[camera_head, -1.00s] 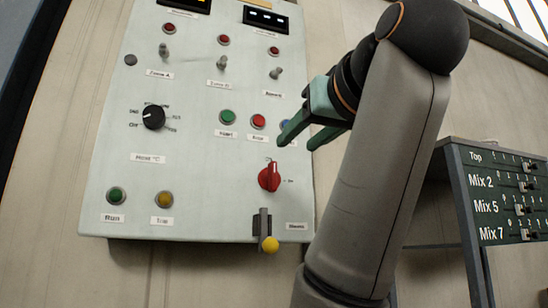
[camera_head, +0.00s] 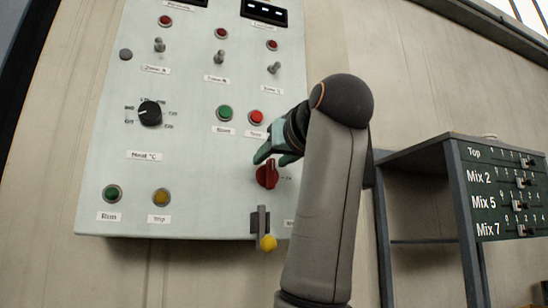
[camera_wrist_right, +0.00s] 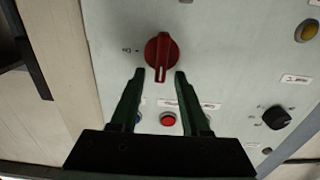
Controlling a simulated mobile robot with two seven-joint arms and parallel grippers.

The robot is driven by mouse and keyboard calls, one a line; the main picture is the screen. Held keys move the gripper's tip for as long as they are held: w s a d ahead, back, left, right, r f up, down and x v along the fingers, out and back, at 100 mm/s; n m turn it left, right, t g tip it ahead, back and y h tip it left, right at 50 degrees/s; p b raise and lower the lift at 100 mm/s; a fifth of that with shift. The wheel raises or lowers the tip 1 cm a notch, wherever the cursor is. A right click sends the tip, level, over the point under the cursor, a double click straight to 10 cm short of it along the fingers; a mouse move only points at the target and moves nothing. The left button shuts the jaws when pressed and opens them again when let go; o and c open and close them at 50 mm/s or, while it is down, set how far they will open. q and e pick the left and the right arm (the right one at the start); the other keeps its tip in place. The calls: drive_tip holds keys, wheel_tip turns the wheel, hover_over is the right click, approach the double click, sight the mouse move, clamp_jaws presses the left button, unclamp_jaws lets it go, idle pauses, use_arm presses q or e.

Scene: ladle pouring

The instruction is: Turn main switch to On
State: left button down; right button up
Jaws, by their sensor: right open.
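The main switch, a red rotary knob (camera_head: 267,175), sits low on the right side of the pale control panel. In the right wrist view the red knob (camera_wrist_right: 161,52) shows upside down; its white mark points away from the On label (camera_wrist_right: 127,50), toward the buttons, which is upward on the panel. My right gripper (camera_head: 273,158) is open and empty, just above the knob in the head view. In the wrist view its fingertips (camera_wrist_right: 160,72) lie either side of the knob's lower end; I cannot tell whether they touch it. My left gripper is out of view.
The panel (camera_head: 185,185) also carries a black dial (camera_head: 150,113), green and red buttons (camera_head: 256,117), toggle switches, and a yellow-tipped lever (camera_head: 267,242) below the knob. A dark slider board (camera_head: 505,200) on a metal frame stands at the right.

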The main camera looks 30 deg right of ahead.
drive_tip(key=shift+c, duration=0.3)
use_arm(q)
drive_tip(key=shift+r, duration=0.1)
use_arm(e)
clamp_jaws()
